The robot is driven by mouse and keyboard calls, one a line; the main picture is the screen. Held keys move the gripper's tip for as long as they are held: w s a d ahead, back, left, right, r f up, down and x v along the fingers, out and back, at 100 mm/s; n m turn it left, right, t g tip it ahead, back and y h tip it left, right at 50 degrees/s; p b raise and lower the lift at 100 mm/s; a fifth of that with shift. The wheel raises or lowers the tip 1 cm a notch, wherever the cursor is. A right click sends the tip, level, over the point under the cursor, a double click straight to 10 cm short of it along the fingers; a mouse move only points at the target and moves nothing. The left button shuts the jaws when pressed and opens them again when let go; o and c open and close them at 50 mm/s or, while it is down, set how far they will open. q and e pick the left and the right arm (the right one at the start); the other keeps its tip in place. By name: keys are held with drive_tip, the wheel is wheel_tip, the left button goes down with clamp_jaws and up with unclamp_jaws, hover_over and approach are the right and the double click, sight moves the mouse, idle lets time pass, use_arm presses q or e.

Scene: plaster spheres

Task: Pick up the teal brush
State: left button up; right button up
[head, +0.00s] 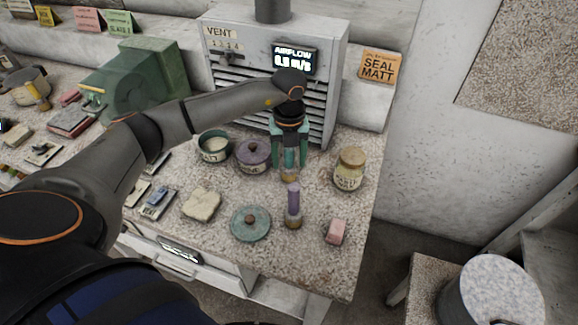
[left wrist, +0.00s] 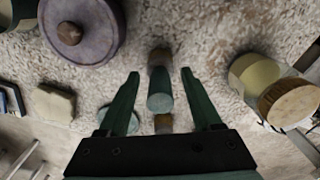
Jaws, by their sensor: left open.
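The teal brush (head: 290,163) stands upright on the speckled worktop, its tan and dark lower end down. In the left wrist view the round end of the teal brush (left wrist: 160,102) faces the camera, between the fingertips. My left gripper (head: 290,165) points down with its green fingers open, one on each side of the brush. In the left wrist view the left gripper (left wrist: 160,78) shows gaps between both fingers and the brush. My right gripper is not in view.
A purple-handled brush (head: 293,203) stands just in front. A lidded purple pot (head: 253,154) is left and a labelled jar (head: 349,170) right. A teal lid (head: 250,223) and pink block (head: 336,231) lie nearer the front edge. The vent unit (head: 335,75) stands behind.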

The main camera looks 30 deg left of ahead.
use_arm(q)
drive_tip(key=shift+c, duration=0.4)
clamp_jaws()
drive_tip(key=shift+r, duration=0.15)
wheel_tip(320, 180, up, 18)
drive_tip(key=shift+b, duration=0.45)
